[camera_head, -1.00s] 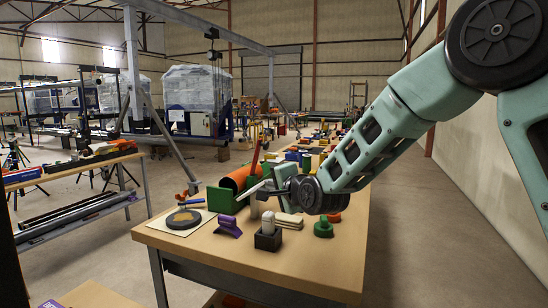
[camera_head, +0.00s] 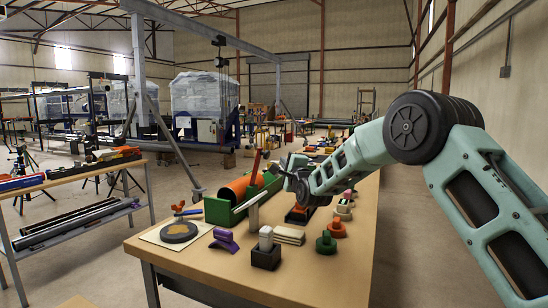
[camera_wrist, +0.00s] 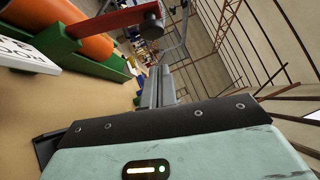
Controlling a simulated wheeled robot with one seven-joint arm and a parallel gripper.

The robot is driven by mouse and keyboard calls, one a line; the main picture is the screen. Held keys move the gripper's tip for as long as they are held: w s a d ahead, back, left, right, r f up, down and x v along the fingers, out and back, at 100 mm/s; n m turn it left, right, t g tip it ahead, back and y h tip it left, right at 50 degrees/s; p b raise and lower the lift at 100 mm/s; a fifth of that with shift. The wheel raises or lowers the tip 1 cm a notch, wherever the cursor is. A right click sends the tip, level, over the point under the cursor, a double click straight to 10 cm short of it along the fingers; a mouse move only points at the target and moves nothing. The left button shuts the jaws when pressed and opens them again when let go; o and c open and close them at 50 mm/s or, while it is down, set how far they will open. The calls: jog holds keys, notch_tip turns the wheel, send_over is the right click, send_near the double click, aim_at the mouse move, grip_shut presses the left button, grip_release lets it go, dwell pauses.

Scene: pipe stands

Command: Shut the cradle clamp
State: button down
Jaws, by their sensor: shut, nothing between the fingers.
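The green cradle (camera_head: 222,212) stands on the wooden table with an orange pipe (camera_head: 237,188) lying in it. Its red clamp lever (camera_head: 256,163) stands up steeply above the pipe, so the clamp looks open. My gripper (camera_head: 286,164) is shut and empty, just right of the lever and apart from it in the picture. In the wrist view the shut fingers (camera_wrist: 160,88) point past the red lever (camera_wrist: 112,21), with the orange pipe (camera_wrist: 92,42) and the green cradle (camera_wrist: 105,62) to the upper left. My wrist hides part of the cradle's far end.
A white lettered sign (camera_wrist: 28,55) stands near the cradle. In front are a dark round disc (camera_head: 179,232), a purple block (camera_head: 223,240), a black block (camera_head: 266,257) with a pale peg, and green (camera_head: 326,243) and orange pieces. The table's right front is clear.

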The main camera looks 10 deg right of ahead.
jog(key=shift+w+a+r+p, duration=0.25)
jog(key=shift+w+a, duration=0.4)
jog(key=shift+a, duration=0.15)
jog(key=shift+w+a+r+p, duration=0.2)
jog(key=shift+w+a, duration=0.4)
jog(key=shift+a, duration=0.15)
jog(key=shift+r, duration=0.1)
